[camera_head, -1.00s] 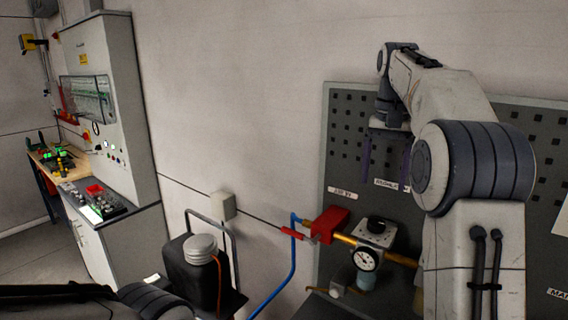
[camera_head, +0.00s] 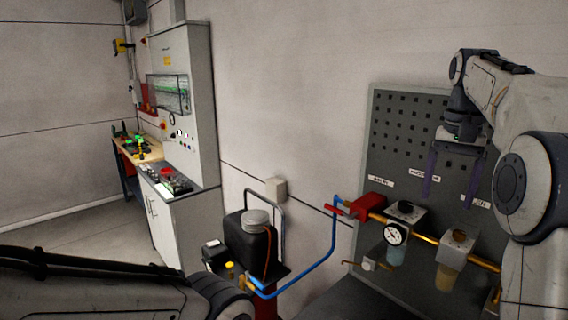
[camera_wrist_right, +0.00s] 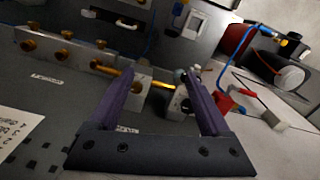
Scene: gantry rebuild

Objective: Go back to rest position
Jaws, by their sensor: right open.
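My right gripper (camera_head: 451,178) hangs in front of the grey perforated panel at the right of the head view, its two purple fingers apart and empty. In the right wrist view the fingers of the right gripper (camera_wrist_right: 160,80) are spread, with the brass pipe and a pale block (camera_wrist_right: 141,98) seen beyond them. My left arm shows as dark links along the bottom left of the head view. The left gripper is out of view.
The panel (camera_head: 400,150) carries a red valve (camera_head: 369,205), a dial gauge (camera_head: 395,234) and brass piping. A blue hose (camera_head: 315,270) runs left to a black tank (camera_head: 250,250). A control cabinet (camera_head: 185,110) and workbench (camera_head: 143,157) stand at the left, with open floor beside them.

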